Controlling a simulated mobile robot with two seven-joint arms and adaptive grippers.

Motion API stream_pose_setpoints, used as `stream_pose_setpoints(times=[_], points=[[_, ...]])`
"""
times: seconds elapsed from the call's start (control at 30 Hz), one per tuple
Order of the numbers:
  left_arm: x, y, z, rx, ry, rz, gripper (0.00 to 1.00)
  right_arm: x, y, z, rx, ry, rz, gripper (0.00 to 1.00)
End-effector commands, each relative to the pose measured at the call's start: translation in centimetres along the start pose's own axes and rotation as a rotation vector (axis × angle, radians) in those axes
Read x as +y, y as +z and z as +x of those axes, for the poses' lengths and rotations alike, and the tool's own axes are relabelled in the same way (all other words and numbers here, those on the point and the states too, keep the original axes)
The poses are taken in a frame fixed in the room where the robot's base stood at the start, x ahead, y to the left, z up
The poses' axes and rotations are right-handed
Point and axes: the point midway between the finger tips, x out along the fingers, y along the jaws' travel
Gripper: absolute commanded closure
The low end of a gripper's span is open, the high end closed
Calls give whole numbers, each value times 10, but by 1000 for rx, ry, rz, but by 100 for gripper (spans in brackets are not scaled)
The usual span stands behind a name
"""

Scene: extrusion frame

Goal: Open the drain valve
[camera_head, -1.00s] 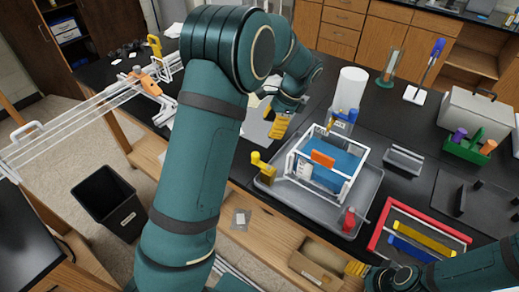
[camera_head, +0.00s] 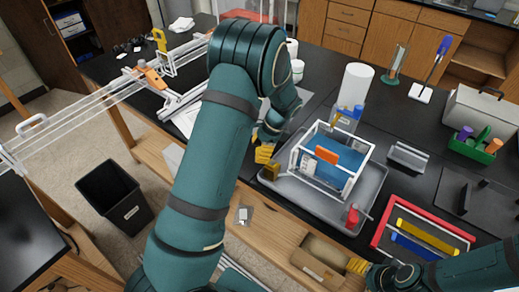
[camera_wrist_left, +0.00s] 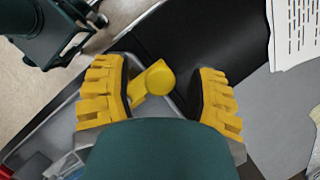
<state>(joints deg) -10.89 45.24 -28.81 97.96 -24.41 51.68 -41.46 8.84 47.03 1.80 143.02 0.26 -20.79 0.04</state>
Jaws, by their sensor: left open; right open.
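A yellow valve (camera_head: 271,172) with a round-ended handle sits at the left edge of the grey tray (camera_head: 372,199). In the left wrist view its yellow handle (camera_wrist_left: 155,78) lies between the two fingers. My left gripper (camera_head: 264,155) is open around the handle, with gaps on both sides. A white-framed tank (camera_head: 340,187) with blue contents and an orange piece (camera_head: 327,155) stands in the tray. A red valve-like part (camera_head: 352,216) is at its front right. My right gripper (camera_head: 358,265) is open near the table's front edge. Which part is the drain valve is not labelled.
A white cylinder (camera_head: 355,85) stands behind the tank. A red-rimmed tray (camera_head: 381,227) with yellow and blue bars lies at the right. A grey bracket (camera_head: 408,157) is between them. A cardboard box (camera_head: 318,258) sits below the front edge.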

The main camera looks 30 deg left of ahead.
Motion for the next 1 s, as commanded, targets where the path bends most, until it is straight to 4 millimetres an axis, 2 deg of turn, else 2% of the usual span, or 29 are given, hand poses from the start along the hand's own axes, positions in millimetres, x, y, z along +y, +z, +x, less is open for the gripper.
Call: stream_pose_setpoints(times=[0.13,0.17,0.3,0.33,0.73,1.0], points=[[0,0,0,0,0,0,42,0,0,0,0,0,0,41],[0,0,0,0,0,0,47,0,0,0,0,0,0,41],[0,0,0,0,0,0,96,0,0,0,0,0,0,41],[0,0,0,0,0,0,100,0,0,0,0,0,0,41],[0,1,0,-1,5,-11,100,0,0,0,0,0,0,41],[5,5,2,-3,48,-111,100,-1,0,-2,0,0,0,41]])
